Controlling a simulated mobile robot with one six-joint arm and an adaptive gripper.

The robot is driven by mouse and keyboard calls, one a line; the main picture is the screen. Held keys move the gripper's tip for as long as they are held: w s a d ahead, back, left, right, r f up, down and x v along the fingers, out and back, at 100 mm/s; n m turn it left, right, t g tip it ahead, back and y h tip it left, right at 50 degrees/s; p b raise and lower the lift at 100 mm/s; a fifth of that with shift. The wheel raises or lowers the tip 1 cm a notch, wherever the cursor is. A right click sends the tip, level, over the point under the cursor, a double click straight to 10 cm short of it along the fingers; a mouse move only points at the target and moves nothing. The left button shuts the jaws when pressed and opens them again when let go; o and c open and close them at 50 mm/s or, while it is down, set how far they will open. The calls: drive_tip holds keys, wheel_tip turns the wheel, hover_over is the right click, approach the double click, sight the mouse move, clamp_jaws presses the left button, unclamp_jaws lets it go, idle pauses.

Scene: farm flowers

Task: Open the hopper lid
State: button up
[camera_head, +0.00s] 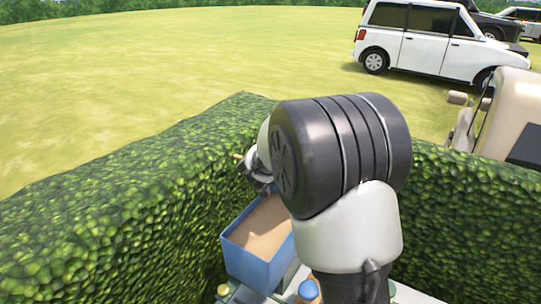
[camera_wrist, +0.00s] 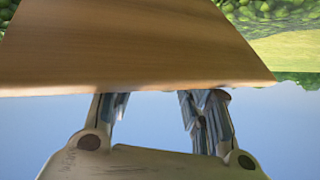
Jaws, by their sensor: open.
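The blue hopper (camera_head: 252,262) stands below my arm in the head view. A flat brown surface (camera_head: 262,228) fills its top inside the blue rim; I take it to be the lid. In the wrist view a wood-grained panel (camera_wrist: 140,45) fills the upper part, its straight edge running across just ahead of the fingers. My gripper (camera_wrist: 158,95) is open, with one finger at left and one at right, both tips at or very near that edge. Contact cannot be told. In the head view my gripper (camera_head: 262,182) is at the hopper's far end, partly hidden by my arm.
A thick green hedge (camera_head: 120,215) rises close to the left of the hopper, and another (camera_head: 460,200) stands at right. Beyond is open grass (camera_head: 180,60). A white car (camera_head: 425,45) and a beige vehicle (camera_head: 500,115) stand farther off at right.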

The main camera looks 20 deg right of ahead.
drive_tip(key=shift+a, duration=0.1)
drive_tip(key=v, duration=1.2)
